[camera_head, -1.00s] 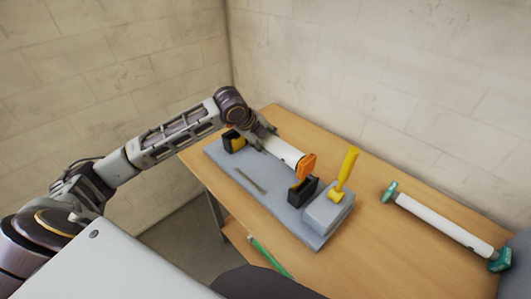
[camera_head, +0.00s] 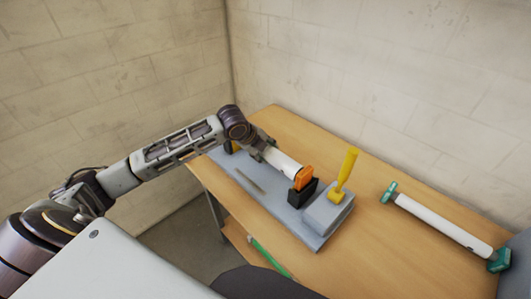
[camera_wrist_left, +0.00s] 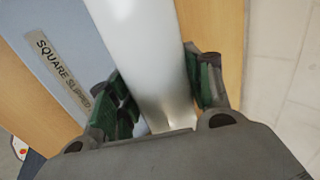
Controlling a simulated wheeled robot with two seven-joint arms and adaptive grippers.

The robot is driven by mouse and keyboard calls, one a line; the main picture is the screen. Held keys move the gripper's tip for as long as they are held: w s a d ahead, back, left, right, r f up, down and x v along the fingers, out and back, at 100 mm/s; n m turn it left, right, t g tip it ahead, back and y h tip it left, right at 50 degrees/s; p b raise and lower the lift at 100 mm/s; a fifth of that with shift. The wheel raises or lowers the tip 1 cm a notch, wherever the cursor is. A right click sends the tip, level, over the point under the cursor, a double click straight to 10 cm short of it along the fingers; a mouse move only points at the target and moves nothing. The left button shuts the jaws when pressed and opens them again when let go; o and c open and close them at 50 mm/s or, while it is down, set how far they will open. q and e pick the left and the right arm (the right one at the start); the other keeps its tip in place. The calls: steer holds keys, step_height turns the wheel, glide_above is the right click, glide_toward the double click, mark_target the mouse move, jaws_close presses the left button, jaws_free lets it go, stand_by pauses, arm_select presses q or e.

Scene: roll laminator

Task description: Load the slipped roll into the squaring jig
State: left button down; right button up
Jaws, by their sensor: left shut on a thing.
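A white roll with an orange end cap (camera_head: 303,178) lies along the grey squaring jig (camera_head: 258,192) on the table. Its white body (camera_head: 279,161) shows in the head view, and in the wrist view the roll (camera_wrist_left: 148,50) runs between my fingers. My left gripper (camera_head: 257,148) is shut on the roll near its far end. The orange cap is at the black cradle (camera_head: 303,194) at the jig's near end; whether it is fully seated I cannot tell. The jig has a yellow lever (camera_head: 347,168) on a grey block. The far cradle is mostly hidden by my arm. My right gripper is not in view.
Another white roll with teal ends (camera_head: 443,222) lies on the wooden table (camera_head: 376,241) to the right, by a grey object at the edge. A label reading "SQUARE SLIPPED" (camera_wrist_left: 63,73) is on the jig. Walls stand behind and left.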

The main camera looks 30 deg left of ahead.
arm_select(q)
steer(key=shift+f, duration=0.4)
steer(key=shift+f, duration=0.6)
steer(key=c, duration=0.6)
jaws_free()
steer(key=shift+r, duration=0.45)
steer(key=shift+s+r, duration=0.2)
steer(key=shift+r, duration=0.1)
steer(key=shift+b+v, duration=0.35)
steer(key=shift+v, duration=5.35)
